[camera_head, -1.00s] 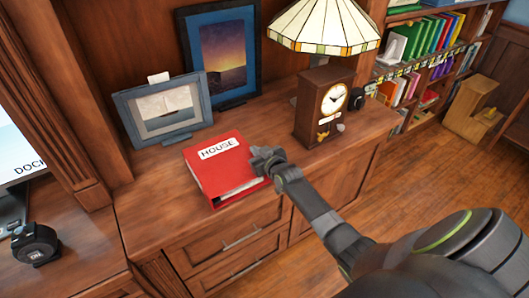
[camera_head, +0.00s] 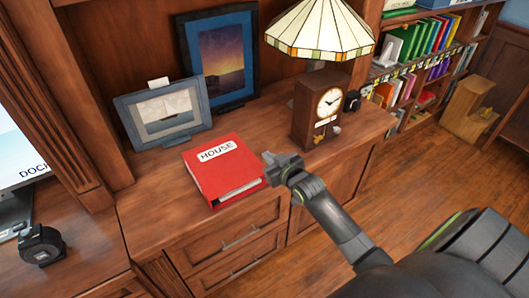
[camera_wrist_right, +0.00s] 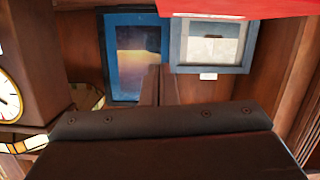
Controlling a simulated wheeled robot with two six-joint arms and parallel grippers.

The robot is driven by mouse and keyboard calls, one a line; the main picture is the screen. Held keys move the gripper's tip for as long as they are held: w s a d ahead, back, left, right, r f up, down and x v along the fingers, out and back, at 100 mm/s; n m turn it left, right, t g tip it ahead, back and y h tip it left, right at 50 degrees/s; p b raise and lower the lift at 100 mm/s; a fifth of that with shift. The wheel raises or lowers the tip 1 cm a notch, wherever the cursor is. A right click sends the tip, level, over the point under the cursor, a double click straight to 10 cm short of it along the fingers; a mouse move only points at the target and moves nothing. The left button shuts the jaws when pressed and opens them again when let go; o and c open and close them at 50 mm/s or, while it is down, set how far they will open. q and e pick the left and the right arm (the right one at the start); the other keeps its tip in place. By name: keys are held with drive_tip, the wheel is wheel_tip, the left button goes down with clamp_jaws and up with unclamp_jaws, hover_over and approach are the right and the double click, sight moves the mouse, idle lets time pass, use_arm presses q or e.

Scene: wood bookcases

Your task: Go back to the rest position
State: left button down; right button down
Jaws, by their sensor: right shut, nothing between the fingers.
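My right gripper (camera_head: 272,164) is shut and empty in the head view, just right of a red binder (camera_head: 222,170) labelled HOUSE, with a small gap between them as far as I can tell. The binder lies flat on the wooden cabinet top (camera_head: 155,222). In the right wrist view my right gripper's fingers (camera_wrist_right: 157,84) are together with nothing between them, and a strip of the red binder (camera_wrist_right: 250,7) shows at the top edge. My left gripper is in neither view.
A wooden clock (camera_head: 318,108), a stained-glass lamp (camera_head: 320,30) and two picture frames, a grey one (camera_head: 165,114) and a dark blue one (camera_head: 220,58), stand behind. A bookshelf (camera_head: 425,60) is at right. The floor (camera_head: 425,180) in front looks clear.

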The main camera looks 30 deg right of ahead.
drive_tip(key=s+a+f+m+g+h, duration=0.15)
drive_tip(key=s+g, duration=0.45)
drive_tip(key=s, duration=1.2)
drive_tip(key=s+a+f+m+g+h, duration=0.1)
drive_tip(key=s+a+f+g, duration=0.3)
drive_tip(key=s, duration=1.3)
drive_tip(key=d+f+g, duration=0.3)
drive_tip(key=f, duration=2.2)
drive_tip(key=s+a+f+g+y, duration=0.1)
drive_tip(key=s+f, duration=1.4)
drive_tip(key=shift+s, duration=0.15)
drive_tip(key=shift+n, duration=0.25)
